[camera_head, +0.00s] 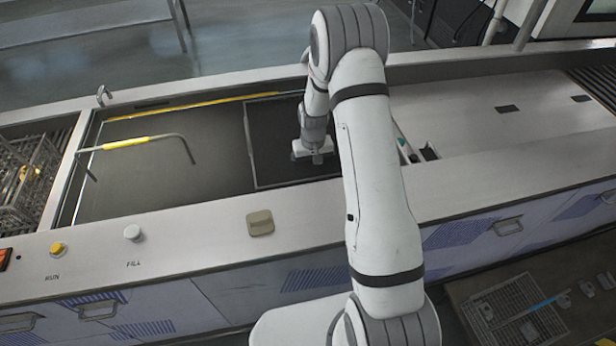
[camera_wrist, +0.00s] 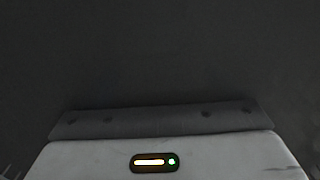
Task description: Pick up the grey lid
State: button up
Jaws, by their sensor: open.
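A broad flat grey panel (camera_head: 180,175), which looks like the grey lid, covers the left part of the tank. A bent metal bar with a yellow grip (camera_head: 126,143) stands over it. To its right is a darker, thin-framed rectangle (camera_head: 275,140); I cannot tell whether it is an opening or a second panel. My gripper (camera_head: 312,158) is open over the right part of this rectangle, pointing down, apart from the bar. No held object shows. The wrist view shows only plain dark surface beyond my gripper's housing. My arm hides the tank's right end.
A small beige-grey block (camera_head: 260,223) sits on the front rim, near a white knob (camera_head: 132,232) and a yellow button (camera_head: 57,249). A wire basket (camera_head: 25,170) stands at the far left. The pale counter (camera_head: 510,125) on the right is mostly clear.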

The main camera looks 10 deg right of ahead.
aim_at(313, 176)
jog(key=shift+f, duration=1.15)
jog(key=shift+c, duration=0.6)
jog(key=c, duration=1.2)
